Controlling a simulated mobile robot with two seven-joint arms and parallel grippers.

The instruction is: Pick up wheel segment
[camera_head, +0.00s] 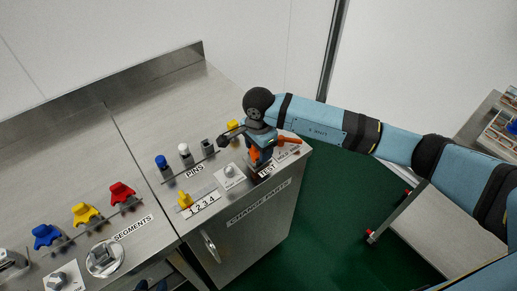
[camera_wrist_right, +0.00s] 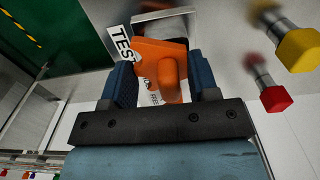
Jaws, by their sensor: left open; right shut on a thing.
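My right gripper (camera_head: 261,158) is at the counter's right end by the TEST label, shut on an orange handled thing (camera_wrist_right: 165,65). That thing's shape is partly hidden by the fingers and arm. What seem to be my left gripper's fingertips (camera_head: 152,285) show apart at the bottom edge, below the segments, empty.
A small yellow piece (camera_head: 185,199) sits by the numbers. A round fixture (camera_head: 101,258) is in front of the segments. Green floor (camera_head: 335,200) lies right of the counter.

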